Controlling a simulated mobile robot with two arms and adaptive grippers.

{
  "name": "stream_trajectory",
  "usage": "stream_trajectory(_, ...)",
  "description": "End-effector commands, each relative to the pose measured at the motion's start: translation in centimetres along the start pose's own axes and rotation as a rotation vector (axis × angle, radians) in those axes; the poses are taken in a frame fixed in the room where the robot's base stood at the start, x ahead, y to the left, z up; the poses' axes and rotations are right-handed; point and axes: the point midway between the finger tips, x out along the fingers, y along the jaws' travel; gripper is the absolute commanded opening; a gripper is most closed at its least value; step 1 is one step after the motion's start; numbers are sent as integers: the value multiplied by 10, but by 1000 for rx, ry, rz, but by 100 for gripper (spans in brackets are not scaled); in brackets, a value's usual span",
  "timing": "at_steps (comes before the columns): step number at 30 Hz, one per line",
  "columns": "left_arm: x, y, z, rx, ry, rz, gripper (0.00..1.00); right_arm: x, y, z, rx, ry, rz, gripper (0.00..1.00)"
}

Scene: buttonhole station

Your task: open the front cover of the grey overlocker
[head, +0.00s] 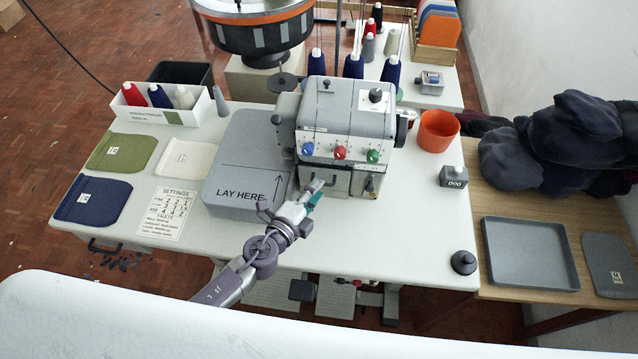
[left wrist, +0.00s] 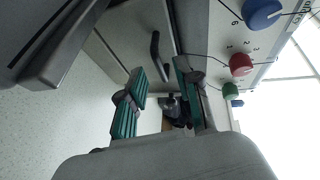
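The grey overlocker (head: 345,112) stands on the white table, with blue, red and green dials across its front. Its front cover (head: 345,188) is the panel below the dials and looks closed. A dark bar handle (left wrist: 157,56) on the cover shows in the left wrist view, just beyond and between my fingertips. My left gripper (head: 316,192) is in front of the cover's left part in the head view. In the left wrist view its green-padded fingers (left wrist: 160,72) are apart with nothing between them. Contact with the handle cannot be told. My right gripper is not in view.
A grey LAY HERE plate (head: 240,160) lies left of the machine. An orange cup (head: 438,130), a grey counter block (head: 454,177) and a dark knob (head: 463,262) stand to the right. The table front right of my arm is clear.

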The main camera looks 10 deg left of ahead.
Motion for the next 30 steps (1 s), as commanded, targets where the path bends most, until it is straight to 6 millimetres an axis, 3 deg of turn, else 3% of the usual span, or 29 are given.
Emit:
stream_trajectory(6,20,0,0,0,-1,-1,33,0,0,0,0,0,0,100)
stream_trajectory(15,22,0,0,0,-1,0,33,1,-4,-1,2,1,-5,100)
stream_trajectory(16,22,0,0,0,-1,0,32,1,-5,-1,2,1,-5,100)
stream_trajectory(22,22,0,1,-1,-2,0,0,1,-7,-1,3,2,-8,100)
stream_trajectory(30,22,0,1,0,-2,0,0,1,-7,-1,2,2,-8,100)
